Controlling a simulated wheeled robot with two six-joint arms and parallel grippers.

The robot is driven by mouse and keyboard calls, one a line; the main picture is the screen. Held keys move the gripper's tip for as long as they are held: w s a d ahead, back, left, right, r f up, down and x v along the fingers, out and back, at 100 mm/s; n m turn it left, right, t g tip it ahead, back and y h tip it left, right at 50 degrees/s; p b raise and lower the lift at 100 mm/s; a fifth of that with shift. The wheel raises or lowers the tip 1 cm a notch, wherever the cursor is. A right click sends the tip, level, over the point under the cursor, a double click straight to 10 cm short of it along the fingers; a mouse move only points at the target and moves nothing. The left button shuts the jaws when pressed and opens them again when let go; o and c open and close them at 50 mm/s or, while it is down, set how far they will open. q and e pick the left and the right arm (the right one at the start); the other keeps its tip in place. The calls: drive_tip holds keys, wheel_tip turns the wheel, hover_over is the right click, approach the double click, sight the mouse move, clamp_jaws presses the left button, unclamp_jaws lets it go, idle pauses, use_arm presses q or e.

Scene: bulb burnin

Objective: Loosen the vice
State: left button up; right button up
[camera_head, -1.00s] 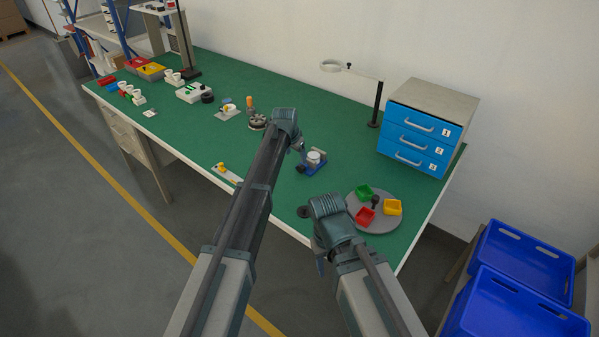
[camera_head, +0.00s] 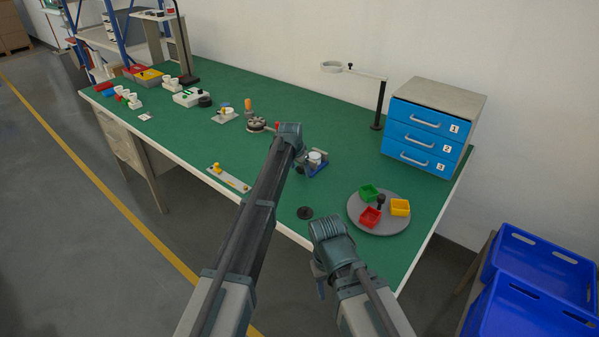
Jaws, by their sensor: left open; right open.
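The vice (camera_head: 317,167) is a small blue clamp on the green bench, with a round white piece (camera_head: 315,157) held at its top. My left gripper (camera_head: 301,161) is at the vice's left side, near its dark round end. The arm's wrist partly hides it, and I cannot tell whether it touches the vice. It is open. My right gripper (camera_head: 319,280) is open and empty, low in front of the bench's front edge, away from the vice.
A grey turntable (camera_head: 360,222) with red, green and yellow trays stands right of the vice. A black disc (camera_head: 305,213) lies near the front edge. A blue drawer cabinet (camera_head: 423,137) and a magnifier stand (camera_head: 379,107) are behind. Blue crates (camera_head: 530,305) stand at right.

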use_arm(q)
clamp_jaws()
idle(0.3)
drive_tip(key=shift+w+a+g+h, duration=0.1)
drive_tip(key=shift+a+g+h, duration=0.05)
drive_tip(key=shift+g+h, duration=0.3)
drive_tip(key=shift+w+a+n+g+h, duration=0.1)
drive_tip(key=shift+n+g+h, duration=0.25)
drive_tip(key=shift+h, duration=0.2)
drive_tip(key=shift+a+f+n+g+h+b, duration=0.15)
drive_tip(key=shift+g+h+b, duration=0.2)
drive_tip(key=shift+h, duration=0.2)
drive_tip(key=shift+n+g+h+b, duration=0.1)
drive_tip(key=shift+g+h+b, duration=0.2)
drive_tip(key=shift+h, duration=0.25)
drive_tip(key=shift+g+h+b, duration=0.3)
drive_tip(key=shift+g+h, duration=0.05)
drive_tip(key=shift+h, duration=0.15)
